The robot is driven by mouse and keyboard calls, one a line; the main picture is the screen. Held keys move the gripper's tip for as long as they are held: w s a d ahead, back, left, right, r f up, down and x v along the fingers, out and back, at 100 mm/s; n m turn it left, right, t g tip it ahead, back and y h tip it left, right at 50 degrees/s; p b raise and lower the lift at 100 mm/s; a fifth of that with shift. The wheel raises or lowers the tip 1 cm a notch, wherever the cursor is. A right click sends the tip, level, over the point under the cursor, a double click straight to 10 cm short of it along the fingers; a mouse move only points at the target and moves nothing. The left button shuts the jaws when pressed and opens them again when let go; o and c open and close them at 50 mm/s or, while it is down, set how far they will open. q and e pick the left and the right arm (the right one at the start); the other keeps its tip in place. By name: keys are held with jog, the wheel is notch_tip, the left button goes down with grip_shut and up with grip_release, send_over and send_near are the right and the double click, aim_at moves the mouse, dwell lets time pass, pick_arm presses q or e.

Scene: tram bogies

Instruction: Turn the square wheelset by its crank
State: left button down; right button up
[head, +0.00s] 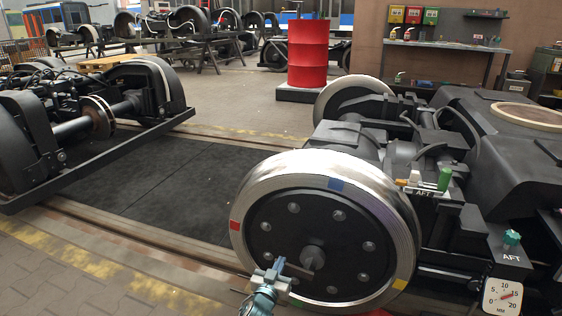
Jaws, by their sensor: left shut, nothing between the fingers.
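The wheelset's near wheel (250,192) stands at the bottom centre, a bright steel rim around a dark disc with a ring of bolts. Its rim carries a red mark at left, a blue mark at top and a yellow mark at lower right. The hub (312,257) is at the disc's middle, and a short grey bar, apparently the crank (298,269), reaches left from it. My left gripper (277,265) is shut and empty in front of the disc, close to the crank's end. I cannot tell whether they touch. My right gripper is not in view.
Another bogie (85,120) stands left. A red drum (307,53) is behind. Dark floor plates (165,200) between are clear.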

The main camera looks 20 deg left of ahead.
pick_arm(q)
jog(key=shift+a+f, duration=0.1)
jog(key=shift+f, duration=0.1)
dwell(0.3)
jog(key=shift+a+f+b, duration=0.1)
jog(key=shift+f+b, duration=0.2)
jog(key=shift+b, duration=0.05)
jog(key=shift+f, duration=0.2)
jog(key=shift+r, duration=0.4)
jog(key=shift+s+p, duration=0.25)
jog(key=shift+p, duration=0.1)
jog(key=s+p, duration=0.1)
jog(key=s, duration=0.5)
jog(key=shift+s, duration=0.25)
